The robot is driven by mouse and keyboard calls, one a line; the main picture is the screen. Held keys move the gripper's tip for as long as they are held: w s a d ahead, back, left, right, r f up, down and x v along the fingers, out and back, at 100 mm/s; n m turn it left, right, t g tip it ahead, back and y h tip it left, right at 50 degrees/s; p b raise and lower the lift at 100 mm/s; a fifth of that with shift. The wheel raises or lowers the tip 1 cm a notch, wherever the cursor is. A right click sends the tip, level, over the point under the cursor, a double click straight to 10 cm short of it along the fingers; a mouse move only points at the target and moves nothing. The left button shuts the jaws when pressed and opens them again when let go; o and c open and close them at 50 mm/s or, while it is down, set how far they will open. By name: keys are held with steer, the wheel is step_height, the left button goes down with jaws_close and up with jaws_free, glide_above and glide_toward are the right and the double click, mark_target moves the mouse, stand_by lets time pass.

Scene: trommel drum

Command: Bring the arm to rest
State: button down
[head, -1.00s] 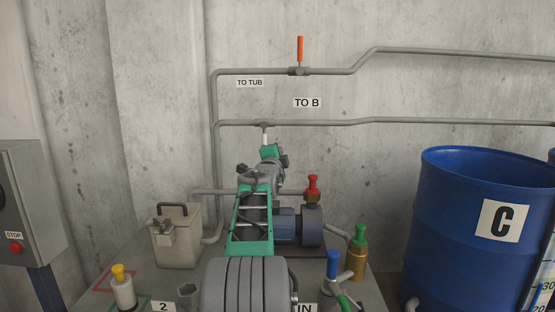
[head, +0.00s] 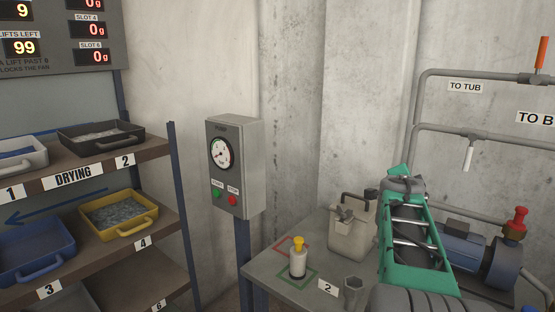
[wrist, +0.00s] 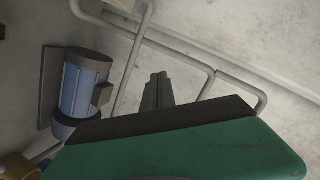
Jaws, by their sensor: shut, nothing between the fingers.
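My arm, green and grey, rises from the bottom right of the head view, its green end part leaning up and left over the bench. My gripper's fingers are not clearly visible there. In the wrist view, my gripper (wrist: 157,90) shows as two dark fingers side by side beyond the green and black hand. They are shut with nothing between them. The white valve handle (head: 468,158) hangs down from the lower pipe, right of the arm's end and apart from it.
A grey bench (head: 265,270) carries a lidded box (head: 352,235), a yellow-capped bottle (head: 298,260) and a blue motor (head: 470,245), also in the wrist view (wrist: 85,85). A control box (head: 236,170) and a tray rack (head: 160,150) stand left. Wall pipes (head: 440,73) run behind.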

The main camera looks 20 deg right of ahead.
steer(key=a+f+n+y+p, duration=0.2)
steer(key=a+n+y, duration=0.15)
steer(key=a, duration=0.65)
steer(key=a+f+n+g+y+p, duration=0.15)
steer(key=a+n, duration=0.25)
steer(key=a, duration=0.6)
steer(key=a+f+n+y+p, duration=0.2)
steer(key=a+n+y+p, duration=0.15)
steer(key=a, duration=0.65)
steer(key=s+a+f+n+g+y+p, duration=0.1)
steer(key=s+a+f+n+g+p, duration=0.1)
steer(key=s+a+n, duration=0.3)
steer(key=s+a+f+n+g+y+p, duration=0.2)
steer(key=s+a+f+n, duration=0.2)
steer(key=s+a, duration=0.7)
steer(key=shift+a+f+n, duration=0.25)
steer(key=shift+a+n, duration=0.7)
steer(key=shift+n, duration=0.05)
